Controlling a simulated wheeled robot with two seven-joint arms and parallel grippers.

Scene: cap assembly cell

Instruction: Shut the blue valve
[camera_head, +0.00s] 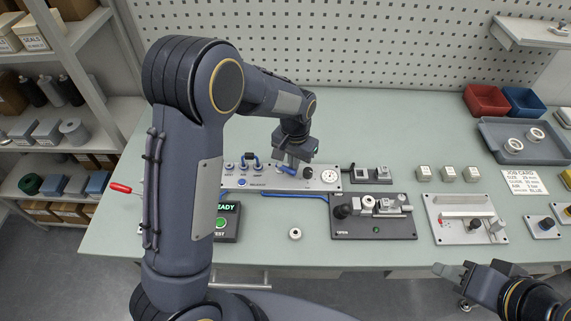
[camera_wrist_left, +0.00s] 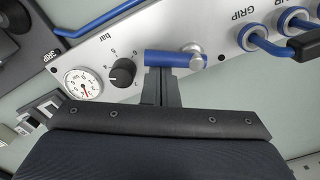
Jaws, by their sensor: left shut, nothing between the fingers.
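The blue valve is a blue lever (camera_wrist_left: 168,60) with a silver pivot (camera_wrist_left: 195,55) on the metal panel. In the left wrist view the lever lies at a slant to the panel's long edge. In the head view part of the lever (camera_head: 286,169) shows beneath my left gripper (camera_head: 287,163). That gripper is shut and empty. Its fingers (camera_wrist_left: 161,82) are at the lever's near side; whether they touch it I cannot tell. My right gripper (camera_head: 452,271) is at the lower right, away from the valve; its jaw opening is unclear.
A black knob (camera_wrist_left: 122,72) and a pressure gauge (camera_wrist_left: 83,83) sit beside the lever on the panel. Blue hose plugs (camera_wrist_left: 270,40) stand on its other side. A dark fixture (camera_head: 375,228) lies to the right. A small white ring (camera_head: 295,233) lies in front on the open bench.

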